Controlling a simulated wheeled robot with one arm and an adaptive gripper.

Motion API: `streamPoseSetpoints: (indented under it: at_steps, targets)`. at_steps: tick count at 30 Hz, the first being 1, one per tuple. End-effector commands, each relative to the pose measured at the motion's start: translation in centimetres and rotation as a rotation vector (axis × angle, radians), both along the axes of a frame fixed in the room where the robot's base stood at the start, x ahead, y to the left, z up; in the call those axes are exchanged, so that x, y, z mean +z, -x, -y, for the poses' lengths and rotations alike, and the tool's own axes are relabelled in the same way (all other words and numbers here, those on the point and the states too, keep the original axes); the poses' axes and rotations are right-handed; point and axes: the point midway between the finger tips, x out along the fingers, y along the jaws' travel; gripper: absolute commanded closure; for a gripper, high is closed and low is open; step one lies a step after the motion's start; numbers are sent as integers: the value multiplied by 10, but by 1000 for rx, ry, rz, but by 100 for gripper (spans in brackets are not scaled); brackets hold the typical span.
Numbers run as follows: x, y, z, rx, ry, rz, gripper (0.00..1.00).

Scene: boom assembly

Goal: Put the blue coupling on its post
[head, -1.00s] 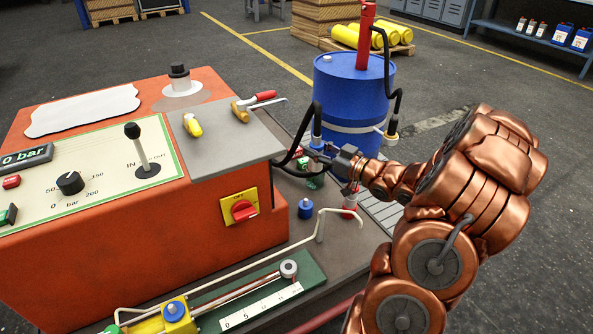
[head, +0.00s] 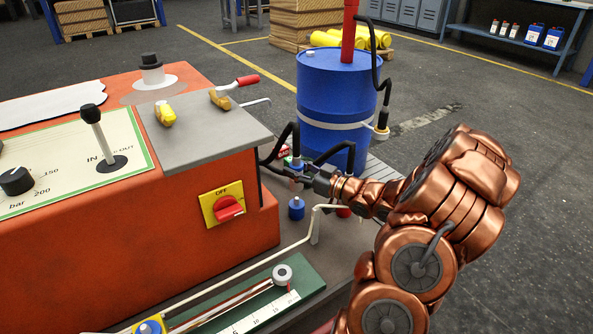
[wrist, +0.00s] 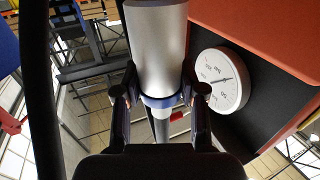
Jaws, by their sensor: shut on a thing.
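My gripper (head: 305,174) is shut on the blue coupling (head: 297,165), beyond the orange machine's right corner. A black hose runs to the coupling. In the wrist view the fingers (wrist: 160,100) close from both sides on a silver cylinder with a blue ring (wrist: 160,102), which is the coupling. A short blue post (head: 296,208) with a small top stands on the bench, just below the coupling in the head view. The two appear apart; their depth relation is unclear. A red piece (head: 344,212), partly hidden by my arm, stands right of the blue post.
The orange machine (head: 225,250) with a red switch stands left. A bent cream pipe (head: 316,225) rises close to the post. A blue drum (head: 335,95) stands behind my gripper. A round gauge (wrist: 220,80) is close to the fingers in the wrist view.

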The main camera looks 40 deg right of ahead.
Motion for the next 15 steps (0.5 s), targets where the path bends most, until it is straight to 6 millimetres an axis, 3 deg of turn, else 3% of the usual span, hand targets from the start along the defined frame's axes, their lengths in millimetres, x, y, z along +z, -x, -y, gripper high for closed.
streamPoseSetpoints:
  at_steps: [15]
  targets:
    - [-45,0,0,-1,-1,3,100]
